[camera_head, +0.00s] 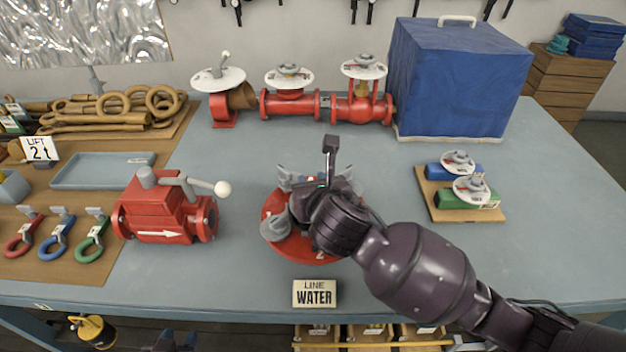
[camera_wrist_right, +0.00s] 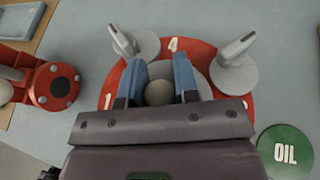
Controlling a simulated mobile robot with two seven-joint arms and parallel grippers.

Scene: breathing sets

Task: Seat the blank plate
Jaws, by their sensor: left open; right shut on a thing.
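A red round flange (camera_head: 275,205) with painted numbers lies on the table, with grey clamps (camera_head: 277,228) around its rim. It also shows in the wrist view (camera_wrist_right: 203,50), with two upright grey clamp levers (camera_wrist_right: 235,58). The grey blank plate (camera_wrist_right: 203,86) appears at the flange's middle; I cannot tell whether it is fully down. My right gripper (camera_wrist_right: 158,88), with blue fingers, is shut on the plate's round knob (camera_wrist_right: 158,93). In the head view my right arm hides the plate. My left gripper (camera_head: 178,341) is open and empty at the bottom edge, below the table front.
A red valve block (camera_head: 160,209) with a white-tipped lever stands left of the flange. A LINE WATER sign (camera_head: 314,293) is in front. A green OIL disc (camera_wrist_right: 285,151) lies beside the flange. Red pipework (camera_head: 290,107) and a blue covered box (camera_head: 450,80) stand behind.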

